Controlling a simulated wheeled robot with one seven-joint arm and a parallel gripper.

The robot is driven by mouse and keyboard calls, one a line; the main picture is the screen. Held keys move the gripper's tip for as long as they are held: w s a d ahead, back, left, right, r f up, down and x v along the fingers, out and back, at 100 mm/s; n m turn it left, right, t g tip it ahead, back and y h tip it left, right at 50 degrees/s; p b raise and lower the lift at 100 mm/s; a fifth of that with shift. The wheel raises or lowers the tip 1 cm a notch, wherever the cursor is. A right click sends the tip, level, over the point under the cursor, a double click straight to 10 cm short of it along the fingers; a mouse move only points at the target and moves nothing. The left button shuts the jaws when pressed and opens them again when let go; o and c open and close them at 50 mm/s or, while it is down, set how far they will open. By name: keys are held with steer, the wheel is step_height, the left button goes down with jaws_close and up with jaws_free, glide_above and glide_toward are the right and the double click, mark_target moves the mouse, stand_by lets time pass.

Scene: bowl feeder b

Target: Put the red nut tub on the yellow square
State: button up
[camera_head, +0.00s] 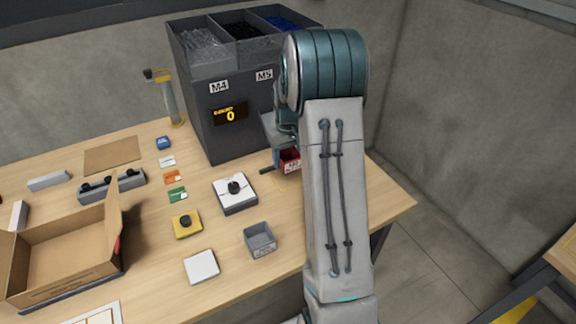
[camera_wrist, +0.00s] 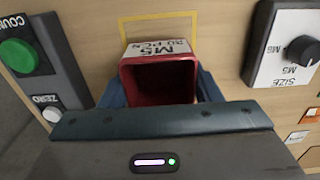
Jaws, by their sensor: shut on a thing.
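The red nut tub (camera_wrist: 187,73) is a small open box with a white label reading M5 20 PCS. My gripper (camera_wrist: 160,88) is shut on it, with a blue finger on each side; the tub's inside is dark and I cannot tell what it holds. In the head view the red tub (camera_head: 289,155) shows beside the dark feeder, partly hidden by my arm. The yellow square (camera_wrist: 158,15) is an outline on the wood, showing past the tub's labelled side. It shows faintly in the head view (camera_head: 281,185). I cannot tell the tub's height above the table.
The dark feeder (camera_head: 213,132) with several bins stands behind. A white size-dial box (camera_head: 235,194) sits left of the square, a grey tub (camera_head: 260,239) in front. A panel with a green button (camera_wrist: 18,55) is at the wrist view's left. A cardboard box (camera_head: 65,262) stands far left.

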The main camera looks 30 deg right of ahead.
mark_target(288, 167)
steer(key=shift+f, duration=2)
steer(key=shift+f, duration=0.15)
steer(key=o, duration=1)
step_height(288, 167, up, 12)
steer(key=s+a+r+t, duration=0.1)
steer(key=s+a+r, duration=0.6)
steer(key=s+a, duration=0.4)
steer(key=shift+m+t, duration=0.3)
steer(key=shift+t, duration=0.6)
steer(key=s+a, duration=0.1)
steer(key=s, duration=0.3)
steer(key=s+a+f, duration=0.1)
steer(key=s+a, duration=0.1)
steer(key=s, duration=0.3)
steer(key=s+a+f, duration=0.1)
steer(key=s+a, duration=0.1)
steer(key=s, duration=0.3)
steer(key=shift+s, duration=0.15)
